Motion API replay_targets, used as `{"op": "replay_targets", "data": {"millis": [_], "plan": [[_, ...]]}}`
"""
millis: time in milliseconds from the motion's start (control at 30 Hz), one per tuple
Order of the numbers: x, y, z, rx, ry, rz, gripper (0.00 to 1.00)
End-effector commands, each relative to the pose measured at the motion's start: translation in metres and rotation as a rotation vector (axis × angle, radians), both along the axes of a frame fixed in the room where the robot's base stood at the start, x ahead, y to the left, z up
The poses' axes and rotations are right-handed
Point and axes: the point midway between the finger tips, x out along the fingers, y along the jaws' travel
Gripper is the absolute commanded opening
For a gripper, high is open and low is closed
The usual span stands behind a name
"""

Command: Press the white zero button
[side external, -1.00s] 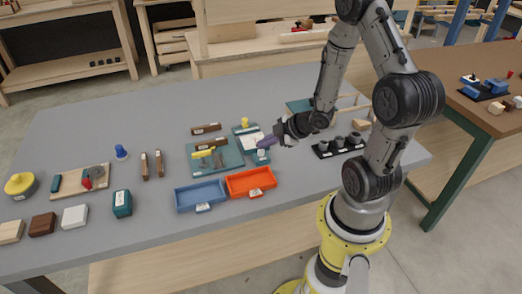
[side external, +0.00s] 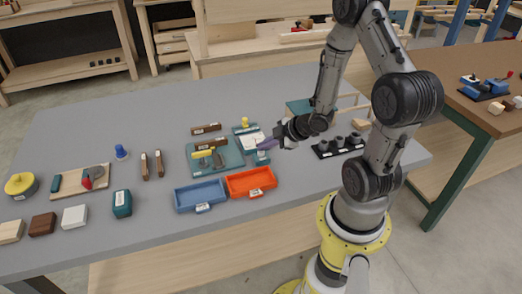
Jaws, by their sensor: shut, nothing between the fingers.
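A teal device with a pale top plate (side external: 246,139) stands near the middle of the grey table, with a small yellow knob (side external: 245,122) at its far end. It looks like the one that carries the white zero button, but I cannot make the button out at this size. My gripper (side external: 266,144), with purple fingertips, is shut and empty. It points down and left over the right side of the device and hides part of it. I cannot tell whether the fingertips touch it.
A teal tray (side external: 229,164) with a yellow-handled tool lies left of the device. A blue bin (side external: 183,202) and an orange bin (side external: 238,190) stand in front. A black rack with dark cylinders (side external: 323,152) is at the right. The table's back left is clear.

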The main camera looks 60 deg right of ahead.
Motion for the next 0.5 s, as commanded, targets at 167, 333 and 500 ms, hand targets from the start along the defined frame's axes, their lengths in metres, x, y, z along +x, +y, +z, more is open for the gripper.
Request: {"op": "replay_targets", "data": {"millis": [167, 333, 500], "plan": [[-0.0003, 0.0004, -0.0026, 0.001, 0.001, 0.001, 0.00], [-0.0003, 0.0004, -0.0044, 0.001, 0.001, 0.001, 0.00], [-0.0003, 0.0004, -0.0063, 0.002, 0.001, 0.000, 0.00]]}}
